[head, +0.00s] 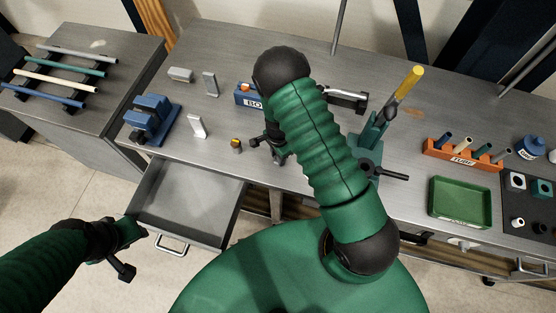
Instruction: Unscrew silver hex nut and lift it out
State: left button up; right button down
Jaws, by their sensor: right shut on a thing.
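My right gripper (268,143) is black and sits low over the middle of the grey bench, partly behind my green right arm. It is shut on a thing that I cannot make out. I cannot pick out the silver hex nut, which may be hidden by the gripper or arm. A small dark cylinder with an orange-yellow top (237,146) stands on the bench just left of this gripper. My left gripper (136,254) is black, open and empty, in front of the bench beside the open drawer.
The grey drawer (172,230) stands open at the front left. A blue vise-like block (152,118) and a blue lettered bin (243,98) are on the bench. A green fixture (371,131) holds a yellow-handled tool (408,82). An orange tube rack (465,158) and green tray (459,220) are right.

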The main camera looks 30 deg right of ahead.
jog(key=n, duration=0.3)
jog(key=shift+f, duration=0.15)
jog(key=n, duration=0.2)
jog(key=shift+r+n, duration=0.2)
jog(key=shift+n, duration=0.2)
jog(key=n+b, duration=0.1)
jog(key=n, duration=0.2)
jog(key=shift+w+f, duration=0.1)
jog(key=n, duration=0.3)
jog(key=shift+n, duration=0.3)
jog(key=n, duration=0.9)
jog(key=shift+r, duration=0.3)
jog(key=c, duration=1.4)
grip_release()
jog(key=shift+f+n, duration=0.1)
jog(key=shift+n, duration=0.2)
pick_arm(q)
jog(key=shift+x, duration=0.8)
pick_arm(e)
jog(key=shift+o, duration=1.2)
jog(key=shift+d+f, duration=0.1)
pick_arm(q)
jog(key=shift+s, duration=0.15)
